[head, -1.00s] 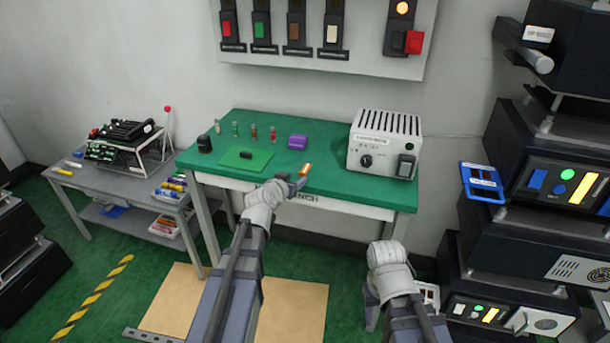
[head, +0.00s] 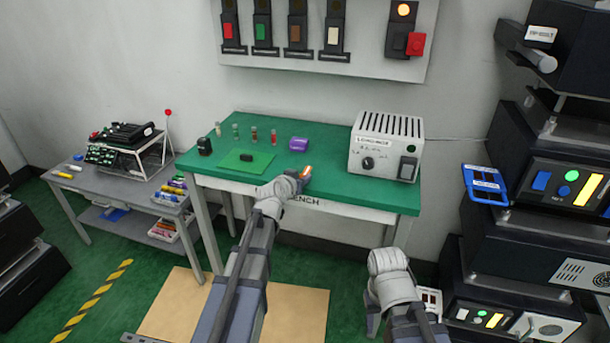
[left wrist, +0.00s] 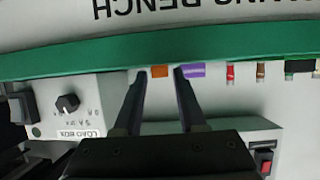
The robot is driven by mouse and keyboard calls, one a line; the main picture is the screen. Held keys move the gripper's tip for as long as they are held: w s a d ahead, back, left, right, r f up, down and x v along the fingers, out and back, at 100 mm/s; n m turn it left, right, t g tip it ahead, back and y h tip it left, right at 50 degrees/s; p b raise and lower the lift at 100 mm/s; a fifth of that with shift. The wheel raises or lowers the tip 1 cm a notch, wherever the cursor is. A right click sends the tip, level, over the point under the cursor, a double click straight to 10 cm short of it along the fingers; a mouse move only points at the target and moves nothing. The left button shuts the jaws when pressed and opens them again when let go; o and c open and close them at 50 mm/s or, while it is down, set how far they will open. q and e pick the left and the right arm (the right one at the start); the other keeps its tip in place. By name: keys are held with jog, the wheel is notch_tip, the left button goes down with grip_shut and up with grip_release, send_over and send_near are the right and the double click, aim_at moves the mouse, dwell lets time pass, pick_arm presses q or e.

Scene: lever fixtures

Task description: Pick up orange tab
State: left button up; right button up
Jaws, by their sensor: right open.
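The orange tab (head: 306,171) lies near the front edge of the green bench top (head: 335,186). In the left wrist view the orange tab (left wrist: 160,71) shows between my two dark fingertips, which are apart. My left gripper (head: 301,179) is open at the bench's front edge, right by the tab and partly covering it in the head view. I cannot tell whether a finger touches it. My right gripper (head: 373,306) is low in front of the bench, away from the tab, with its fingers mostly hidden.
A purple block (head: 299,143) lies behind the tab and shows close beside a finger in the left wrist view (left wrist: 194,70). The white load box (head: 385,145) stands at the bench's right.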

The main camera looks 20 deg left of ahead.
pick_arm(q)
grip_shut()
dwell(0.4)
notch_tip(320, 180, up, 10)
jog(key=p, duration=1)
